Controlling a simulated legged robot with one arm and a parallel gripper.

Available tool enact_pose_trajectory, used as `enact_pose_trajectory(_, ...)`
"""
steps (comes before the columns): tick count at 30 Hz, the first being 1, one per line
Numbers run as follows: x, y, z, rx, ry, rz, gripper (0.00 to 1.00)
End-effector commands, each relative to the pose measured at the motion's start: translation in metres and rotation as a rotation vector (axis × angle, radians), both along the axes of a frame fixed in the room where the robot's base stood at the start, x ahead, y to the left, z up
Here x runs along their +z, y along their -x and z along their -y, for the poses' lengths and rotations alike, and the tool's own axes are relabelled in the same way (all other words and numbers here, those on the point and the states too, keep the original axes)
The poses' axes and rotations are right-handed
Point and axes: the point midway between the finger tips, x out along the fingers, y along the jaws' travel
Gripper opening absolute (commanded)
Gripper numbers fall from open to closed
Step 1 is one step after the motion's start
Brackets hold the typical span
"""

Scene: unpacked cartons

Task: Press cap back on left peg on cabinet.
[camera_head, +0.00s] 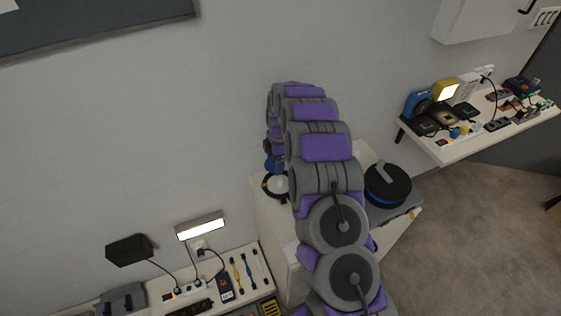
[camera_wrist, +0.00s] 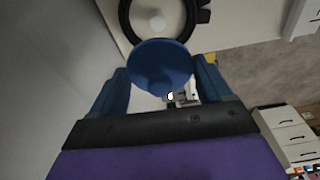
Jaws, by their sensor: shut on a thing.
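My gripper (camera_wrist: 162,78) is shut on a round blue cap (camera_wrist: 160,58), which sits between its two blue fingers in the wrist view. Beyond the cap, a black ring (camera_wrist: 124,18) lies on the white cabinet top (camera_wrist: 222,32). A small pale round thing (camera_wrist: 156,22) inside the ring may be the peg; the cap hides part of this area. In the head view, my gripper (camera_head: 273,164) shows small and partly hidden behind my arm, above the ring (camera_head: 267,184) on the cabinet (camera_head: 262,208). I cannot tell whether the cap touches anything.
A black round device (camera_head: 388,183) stands at the cabinet's right. A shelf (camera_head: 455,150) with electronics is at the right. A low bench (camera_head: 257,262) with a power strip (camera_head: 190,308) and tools is at the lower left. The wall borders the cabinet.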

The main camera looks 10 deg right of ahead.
Motion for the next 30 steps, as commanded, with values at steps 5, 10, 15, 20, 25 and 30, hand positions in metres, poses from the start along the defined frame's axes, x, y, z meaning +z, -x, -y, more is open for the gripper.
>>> enact_pose_trajectory(5, -0.010, -0.002, 0.019, 0.056, -0.014, -0.001, 0.44)
enact_pose_trajectory(10, -0.014, -0.003, 0.032, 0.063, -0.026, 0.001, 0.44)
enact_pose_trajectory(15, -0.023, -0.002, 0.024, 0.062, -0.019, -0.003, 0.44)
enact_pose_trajectory(20, -0.036, -0.002, 0.012, 0.064, -0.005, -0.005, 0.44)
enact_pose_trajectory(25, -0.051, -0.002, 0.012, 0.063, -0.006, -0.002, 0.44)
enact_pose_trajectory(30, -0.065, -0.003, 0.024, 0.061, -0.018, 0.000, 0.44)
